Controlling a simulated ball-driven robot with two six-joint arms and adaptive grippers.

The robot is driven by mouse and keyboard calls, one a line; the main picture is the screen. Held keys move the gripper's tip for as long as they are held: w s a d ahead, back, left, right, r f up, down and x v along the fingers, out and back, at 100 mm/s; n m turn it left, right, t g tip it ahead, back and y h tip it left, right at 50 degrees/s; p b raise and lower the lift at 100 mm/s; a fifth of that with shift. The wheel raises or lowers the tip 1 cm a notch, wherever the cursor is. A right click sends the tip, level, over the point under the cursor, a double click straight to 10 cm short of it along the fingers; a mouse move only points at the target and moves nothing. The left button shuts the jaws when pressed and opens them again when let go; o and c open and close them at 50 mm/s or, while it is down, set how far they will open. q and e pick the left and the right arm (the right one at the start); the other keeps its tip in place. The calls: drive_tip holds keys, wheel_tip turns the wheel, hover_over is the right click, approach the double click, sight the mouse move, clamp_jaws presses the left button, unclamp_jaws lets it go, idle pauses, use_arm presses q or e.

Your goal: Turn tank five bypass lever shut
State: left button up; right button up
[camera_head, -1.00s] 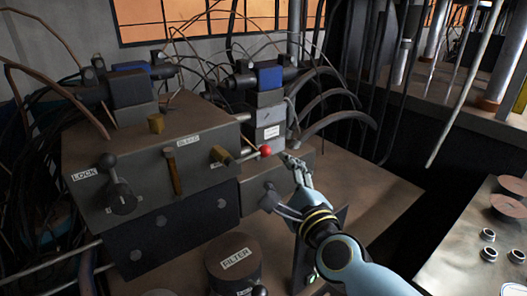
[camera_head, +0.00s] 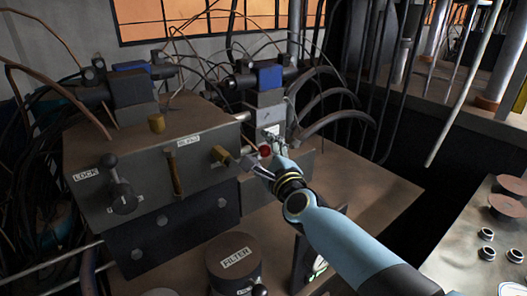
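The lever with a red ball knob (camera_head: 265,150) sticks out to the right from a brass fitting (camera_head: 220,154) on the grey valve block (camera_head: 150,160). My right gripper (camera_head: 262,158) is at the knob, with its fingers apart around or beside it. Part of the knob and lever is hidden by the fingers, and I cannot tell whether they touch it. My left gripper is not in view.
A black ball lever (camera_head: 122,198) beside a LOCK label and a brass handle (camera_head: 174,172) are on the block's front. A FILTER cylinder (camera_head: 233,262) stands in front. Hoses and cables crowd behind. The brown surface (camera_head: 375,195) at right is clear.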

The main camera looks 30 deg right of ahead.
clamp_jaws()
drive_tip(key=shift+f, duration=0.15)
